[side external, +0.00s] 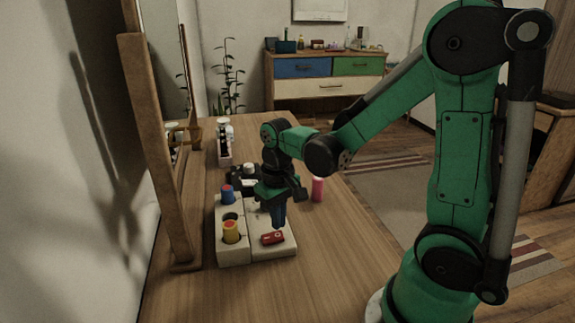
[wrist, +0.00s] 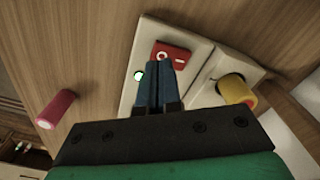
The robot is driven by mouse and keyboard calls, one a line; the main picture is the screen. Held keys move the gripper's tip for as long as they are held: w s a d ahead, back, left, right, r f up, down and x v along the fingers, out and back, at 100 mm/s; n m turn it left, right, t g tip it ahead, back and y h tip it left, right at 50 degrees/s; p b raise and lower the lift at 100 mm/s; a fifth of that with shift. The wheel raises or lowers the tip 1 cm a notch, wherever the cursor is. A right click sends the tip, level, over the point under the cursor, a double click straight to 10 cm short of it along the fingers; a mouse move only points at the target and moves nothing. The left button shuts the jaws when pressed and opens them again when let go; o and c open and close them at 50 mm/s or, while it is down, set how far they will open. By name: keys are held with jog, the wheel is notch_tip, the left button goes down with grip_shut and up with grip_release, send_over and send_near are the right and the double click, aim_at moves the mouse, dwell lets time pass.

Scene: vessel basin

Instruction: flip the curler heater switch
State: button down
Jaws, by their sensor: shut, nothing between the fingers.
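The curler heater (side external: 233,249) is a pale two-part block on the wooden table. Its red rocker switch (side external: 272,238) sits on the flat panel, and the switch also shows in the wrist view (wrist: 172,54) with a white circle and a dash on it. A small green light (wrist: 138,76) glows on the panel beside the switch. My gripper (side external: 278,226) is shut and empty, pointing down over the panel. In the wrist view its blue fingertips (wrist: 152,68) are together just by the switch's circle end. I cannot tell whether they touch it.
A yellow curler (side external: 231,231) and a blue curler (side external: 228,194) stand in the heater's holes; one hole between them looks empty. A pink curler (side external: 318,188) stands on the table to the right. A wood-framed mirror (side external: 133,130) stands on the left. The front table is clear.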

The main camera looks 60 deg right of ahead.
jog(key=shift+f, duration=1.15)
dwell(0.6)
jog(key=shift+r, duration=3.5)
jog(key=s+a+r+n+t, duration=0.1)
jog(key=a+r+n+t, duration=0.2)
jog(key=a+t, duration=0.3)
jog(key=shift+r+t, duration=0.2)
jog(key=shift+t, duration=0.3)
